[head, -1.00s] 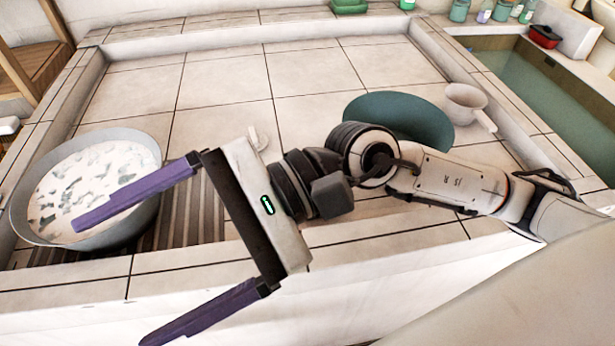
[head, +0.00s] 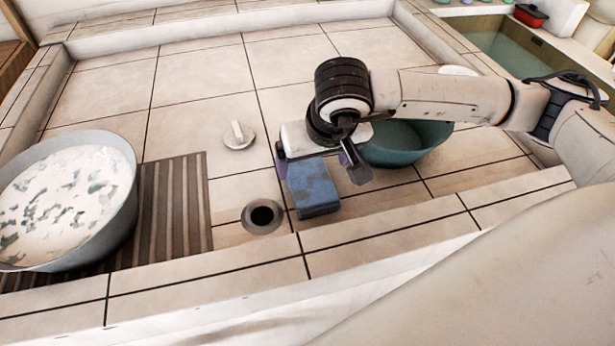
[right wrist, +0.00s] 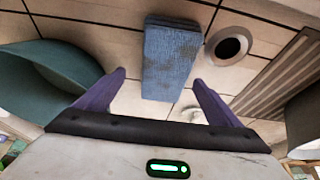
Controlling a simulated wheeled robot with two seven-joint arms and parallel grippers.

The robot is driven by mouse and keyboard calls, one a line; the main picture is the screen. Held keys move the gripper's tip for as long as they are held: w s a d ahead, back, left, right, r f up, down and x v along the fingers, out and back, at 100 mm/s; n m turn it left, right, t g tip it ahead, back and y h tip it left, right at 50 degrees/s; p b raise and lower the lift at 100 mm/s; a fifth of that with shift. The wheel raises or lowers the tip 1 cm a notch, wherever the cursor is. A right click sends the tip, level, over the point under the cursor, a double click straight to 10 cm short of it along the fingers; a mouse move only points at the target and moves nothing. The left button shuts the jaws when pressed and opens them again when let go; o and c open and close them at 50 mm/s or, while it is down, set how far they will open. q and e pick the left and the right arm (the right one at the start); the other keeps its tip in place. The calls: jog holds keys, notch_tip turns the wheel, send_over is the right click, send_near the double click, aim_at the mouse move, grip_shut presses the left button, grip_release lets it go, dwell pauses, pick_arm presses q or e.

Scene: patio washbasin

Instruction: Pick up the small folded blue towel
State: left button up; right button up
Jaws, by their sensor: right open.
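The small folded blue towel (head: 313,187) lies on the tiled basin floor, just right of a round drain hole. It also shows in the right wrist view (right wrist: 170,58), a folded block standing ahead of and between the fingers. My right gripper (right wrist: 158,88) is open, with its two purple fingers spread wider than the towel. In the head view my right gripper (head: 318,165) is over the far end of the towel, partly hidden by its own wrist. I cannot tell whether a finger touches the towel. My left gripper is not in view.
The drain hole (head: 262,215) is close left of the towel. A teal basin (head: 405,143) stands close right. A grey bowl of whitish, speckled contents (head: 120,215) sits on a slatted mat (head: 185,200). A white plug (head: 239,136) lies behind the drain. The tiles farther back are clear.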

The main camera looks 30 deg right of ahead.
aim_at(308, 172)
jog(key=x, duration=0.5)
jog(key=shift+a+f, duration=0.2)
jog(key=shift+a, duration=0.15)
jog(key=c, duration=1.2)
jog(key=shift+r, duration=0.1)
